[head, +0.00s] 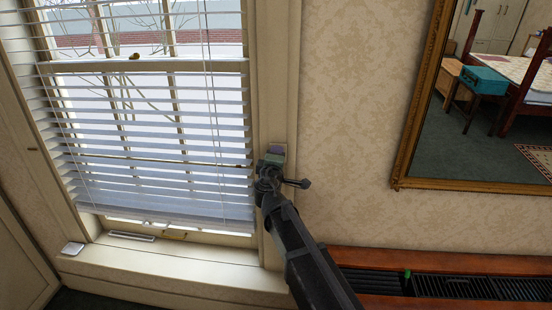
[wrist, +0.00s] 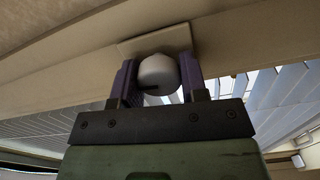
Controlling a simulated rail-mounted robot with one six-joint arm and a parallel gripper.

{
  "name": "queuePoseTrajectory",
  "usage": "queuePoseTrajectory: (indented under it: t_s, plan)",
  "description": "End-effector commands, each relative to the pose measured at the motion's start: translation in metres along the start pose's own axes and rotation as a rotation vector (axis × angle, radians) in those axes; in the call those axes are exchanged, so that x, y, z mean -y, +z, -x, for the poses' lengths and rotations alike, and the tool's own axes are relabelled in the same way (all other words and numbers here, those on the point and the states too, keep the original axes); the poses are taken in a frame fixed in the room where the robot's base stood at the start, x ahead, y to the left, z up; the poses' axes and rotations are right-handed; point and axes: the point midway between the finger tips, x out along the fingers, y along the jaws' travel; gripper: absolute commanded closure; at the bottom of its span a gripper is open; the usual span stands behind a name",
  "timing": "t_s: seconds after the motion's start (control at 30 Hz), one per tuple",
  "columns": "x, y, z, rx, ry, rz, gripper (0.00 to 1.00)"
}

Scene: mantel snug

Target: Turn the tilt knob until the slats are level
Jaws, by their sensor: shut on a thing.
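The tilt knob (wrist: 158,74) is a round pale grey knob on a beige plate on the window frame, with a dark mark near its lower edge in the wrist view. My gripper (wrist: 160,80) has its two purple fingers on either side of it, shut on it. In the head view my gripper (head: 275,155) is at the right side of the window frame and hides the knob. The white slats (head: 150,140) hang across the window with bright gaps between them. They also show at the right of the wrist view (wrist: 285,95).
A gilt-framed mirror (head: 400,150) hangs on the patterned wall to the right. A wooden ledge with a black grille (head: 470,287) runs below it.

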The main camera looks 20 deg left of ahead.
Motion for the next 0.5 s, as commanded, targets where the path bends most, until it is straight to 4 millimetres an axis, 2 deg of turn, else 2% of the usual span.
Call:
queuePoseTrajectory:
  t_s: [0.2,0.5]
  plan:
    - [0.0007,0.0003,0.0007,0.000,0.000,0.089,0.84]
    - [0.0008,0.0003,0.0007,0.000,0.000,0.129,0.84]
